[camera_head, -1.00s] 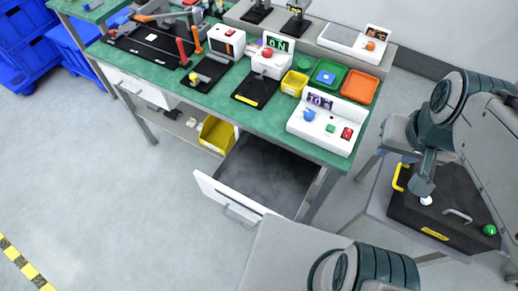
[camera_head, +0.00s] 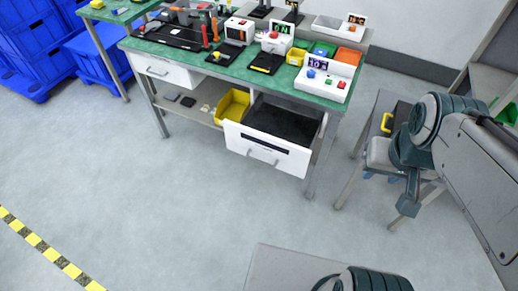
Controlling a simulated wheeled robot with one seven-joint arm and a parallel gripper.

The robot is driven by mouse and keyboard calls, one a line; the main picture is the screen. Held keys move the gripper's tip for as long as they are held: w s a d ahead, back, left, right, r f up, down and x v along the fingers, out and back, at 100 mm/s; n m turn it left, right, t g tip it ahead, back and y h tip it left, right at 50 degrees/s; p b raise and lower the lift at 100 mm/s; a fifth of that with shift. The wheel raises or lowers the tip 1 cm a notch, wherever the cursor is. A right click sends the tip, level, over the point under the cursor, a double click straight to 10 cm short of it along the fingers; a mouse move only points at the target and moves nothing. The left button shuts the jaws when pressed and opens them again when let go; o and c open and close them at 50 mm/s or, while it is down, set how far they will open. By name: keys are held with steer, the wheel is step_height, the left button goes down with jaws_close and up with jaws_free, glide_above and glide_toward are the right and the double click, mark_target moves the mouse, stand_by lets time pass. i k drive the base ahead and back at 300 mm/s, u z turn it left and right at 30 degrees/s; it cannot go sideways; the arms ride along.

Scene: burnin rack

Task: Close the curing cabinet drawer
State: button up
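A white drawer (camera_head: 266,152) with a grey bar handle (camera_head: 262,158) hangs open under the right part of the green-topped workbench (camera_head: 200,70). Its dark inside looks empty. A second white drawer (camera_head: 165,71) under the left part of the bench is shut. My arm reaches in from the right edge and bends down in front of a small side table, well right of the open drawer. My gripper's fingers cannot be made out.
A yellow bin (camera_head: 232,105) sits on the shelf left of the open drawer. Blue crates (camera_head: 40,45) are stacked at far left. The floor before the bench is clear.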

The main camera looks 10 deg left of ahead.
mark_target(277, 133)
steer(key=u, duration=0.65)
steer(key=i, duration=0.85)
steer(key=u, duration=0.5)
steer(key=k, duration=1.15)
steer(key=z, duration=0.6)
steer(key=i, duration=0.6)
steer(key=u, duration=0.35)
